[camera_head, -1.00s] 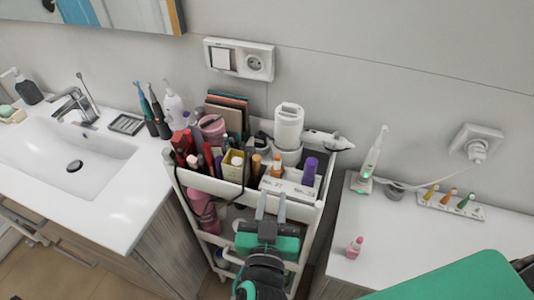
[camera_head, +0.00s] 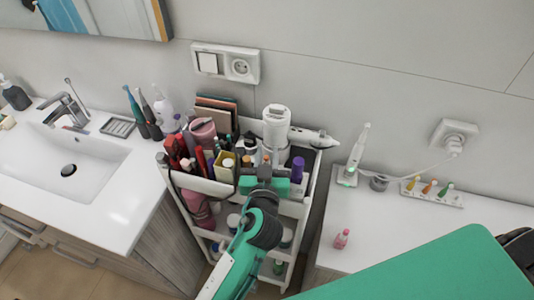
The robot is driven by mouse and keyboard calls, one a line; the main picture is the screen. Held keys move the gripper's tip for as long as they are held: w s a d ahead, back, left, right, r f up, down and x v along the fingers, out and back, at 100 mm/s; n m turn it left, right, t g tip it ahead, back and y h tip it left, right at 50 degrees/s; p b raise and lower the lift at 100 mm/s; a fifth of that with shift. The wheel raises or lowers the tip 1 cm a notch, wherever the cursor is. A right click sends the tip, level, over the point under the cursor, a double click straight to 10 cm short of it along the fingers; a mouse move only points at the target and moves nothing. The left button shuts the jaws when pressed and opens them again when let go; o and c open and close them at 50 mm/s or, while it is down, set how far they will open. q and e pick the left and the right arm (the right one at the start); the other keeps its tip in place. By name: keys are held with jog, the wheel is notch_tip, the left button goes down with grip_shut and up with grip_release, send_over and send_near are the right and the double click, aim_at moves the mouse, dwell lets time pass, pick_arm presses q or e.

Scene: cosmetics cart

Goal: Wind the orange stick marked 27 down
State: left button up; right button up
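The orange stick (camera_head: 266,158) stands upright in the front part of the cart's top tray, and only its upper end shows. A purple stick (camera_head: 298,169) stands to its right. My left gripper (camera_head: 265,170) is at the tray's front edge, right in front of the orange stick. Its fingers overlap the stick in this view, so I cannot tell whether they touch it or are closed on it. The gripper body hides the number labels and the stick's lower part. My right gripper is not in view.
The white cart (camera_head: 224,189) is crowded on its left with bottles, boxes and tubes. A white cylindrical device (camera_head: 276,125) stands behind the stick. A sink (camera_head: 75,165) is at the left.

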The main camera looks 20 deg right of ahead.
pick_arm(q)
grip_shut()
jog(key=shift+d+r+m+g+h+p, duration=0.15)
jog(key=shift+m+g+h+p, duration=0.35)
jog(key=shift+m+h+p, duration=0.5)
jog(key=shift+s+m+g+h+p, duration=0.15)
jog(key=shift+m+g+h+p, duration=0.4)
jog(key=shift+h+p, duration=0.4)
jog(key=shift+f, duration=0.2)
grip_release()
jog(key=b+v, duration=0.4)
jog(key=v, duration=0.9)
jog(key=shift+s+a+b, duration=0.25)
jog(key=shift+a+b, duration=0.05)
jog(key=shift+b, duration=0.05)
